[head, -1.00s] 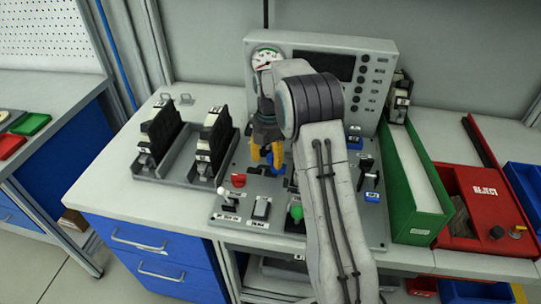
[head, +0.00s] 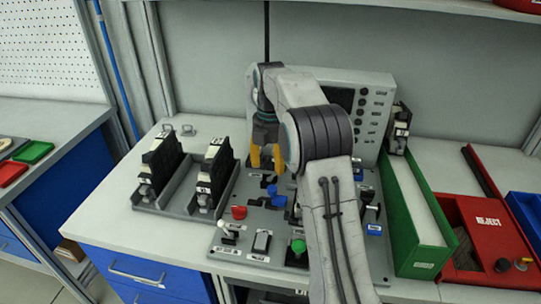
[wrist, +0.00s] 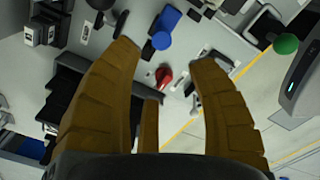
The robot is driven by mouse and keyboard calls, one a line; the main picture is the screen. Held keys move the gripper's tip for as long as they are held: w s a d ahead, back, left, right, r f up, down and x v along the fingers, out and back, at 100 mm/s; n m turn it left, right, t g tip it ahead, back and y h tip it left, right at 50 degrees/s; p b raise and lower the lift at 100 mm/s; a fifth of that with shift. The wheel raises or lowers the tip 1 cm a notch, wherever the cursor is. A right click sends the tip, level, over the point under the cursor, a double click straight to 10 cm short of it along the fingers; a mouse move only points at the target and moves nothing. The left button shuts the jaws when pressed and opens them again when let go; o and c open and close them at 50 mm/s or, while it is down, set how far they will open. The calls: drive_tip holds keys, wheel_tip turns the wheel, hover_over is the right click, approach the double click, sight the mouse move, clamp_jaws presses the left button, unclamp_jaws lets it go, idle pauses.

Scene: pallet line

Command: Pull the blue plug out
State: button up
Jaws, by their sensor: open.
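My gripper (head: 266,160) is open and empty, its yellow fingers pointing down above the panel (head: 232,254). Blue parts show on the panel just below it: one (head: 272,190) and another beside it (head: 279,201). In the wrist view a blue cylinder (wrist: 168,18) and a rounded blue end (wrist: 161,41) lie beyond and between the two fingertips (wrist: 168,52), apart from them. I take this blue piece to be the blue plug. I cannot tell whether it sits in a socket. My arm hides part of the panel on the right.
A red knob (head: 239,212), a green knob (head: 298,246) and a white-tipped lever (head: 224,228) stand on the panel. A grey rack with black modules (head: 212,172) is at left. A green bin (head: 416,262) and a red reject bin (head: 487,222) stand at right. A gauge box (head: 374,85) stands behind.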

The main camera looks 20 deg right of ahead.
drive_tip(key=shift+r, duration=1.05)
